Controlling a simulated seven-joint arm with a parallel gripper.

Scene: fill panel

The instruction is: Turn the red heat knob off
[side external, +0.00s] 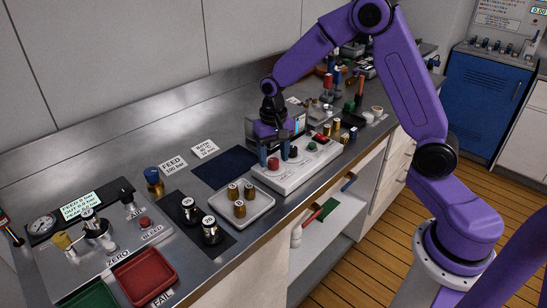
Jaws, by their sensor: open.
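A white control panel (290,178) lies on the steel bench, with a red knob (273,164) at its left end and a black knob (293,153) beside it. A smaller red control (312,146) is further right on the panel. The knobs' pointer marks are too small to read, so I cannot tell their settings. My gripper (274,154) points down over the panel's left part, with its jaws open. Its fingertips are close around or just behind the red knob; I cannot tell whether they touch it. The gripper hides part of the panel's back.
A grey tray (267,208) with several brass weights stands left of the panel. A dark blue mat (224,168) lies behind that tray. A gauge fixture (100,245), a red tray (145,276) and a green tray (90,298) are at front left. Several small parts crowd the right.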

